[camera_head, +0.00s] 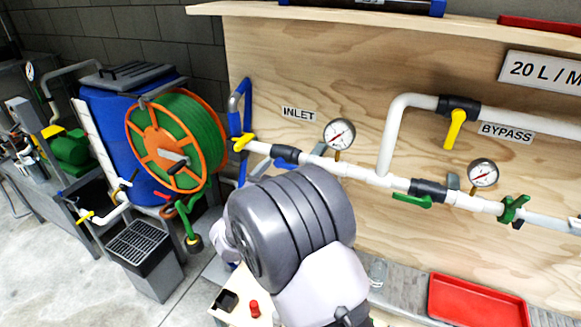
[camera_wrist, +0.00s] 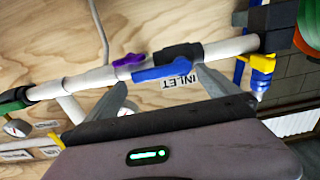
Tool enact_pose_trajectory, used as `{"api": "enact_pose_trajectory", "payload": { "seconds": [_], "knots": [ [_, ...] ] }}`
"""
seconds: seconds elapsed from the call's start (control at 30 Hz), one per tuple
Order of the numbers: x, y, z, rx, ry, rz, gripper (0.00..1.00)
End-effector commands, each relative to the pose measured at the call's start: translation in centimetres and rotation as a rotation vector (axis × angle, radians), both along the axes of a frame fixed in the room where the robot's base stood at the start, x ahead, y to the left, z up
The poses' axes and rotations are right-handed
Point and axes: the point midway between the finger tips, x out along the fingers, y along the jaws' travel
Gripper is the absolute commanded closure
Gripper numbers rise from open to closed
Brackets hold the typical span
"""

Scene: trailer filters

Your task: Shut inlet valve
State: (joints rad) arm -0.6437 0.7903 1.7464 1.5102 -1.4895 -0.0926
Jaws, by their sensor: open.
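In the wrist view, which is turned about upside down, the blue lever (camera_wrist: 163,72) lies roughly along the pipe beside the black body (camera_wrist: 181,57). My gripper (camera_wrist: 161,77) is open, with its two grey fingertips spread to either side of the lever. I cannot tell whether either finger touches it.
A small purple handle (camera_wrist: 129,60) sits close to the blue lever. A gauge (camera_head: 339,134), a yellow bypass handle (camera_head: 454,129) and a green handle (camera_head: 411,200) are farther right. A yellow fitting (camera_head: 243,142) and a hose reel (camera_head: 165,150) are left. A red tray (camera_head: 475,303) lies below.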

Motion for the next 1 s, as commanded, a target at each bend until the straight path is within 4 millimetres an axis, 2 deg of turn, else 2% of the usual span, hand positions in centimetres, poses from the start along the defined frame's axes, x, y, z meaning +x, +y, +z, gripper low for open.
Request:
{"api": "enact_pose_trajectory", "payload": {
  "seconds": [0.1,0.2,0.53,1.0],
  "knots": [
    [1.7,-0.6,0.0,0.001,-0.001,-0.001,0.00],
    [2.5,-0.9,0.0,0.000,0.000,0.000,0.00],
    [2.9,-1.1,0.1,0.000,-0.001,0.001,0.00],
    [2.9,-1.0,0.1,0.000,0.000,0.001,0.92]
  ]
}}
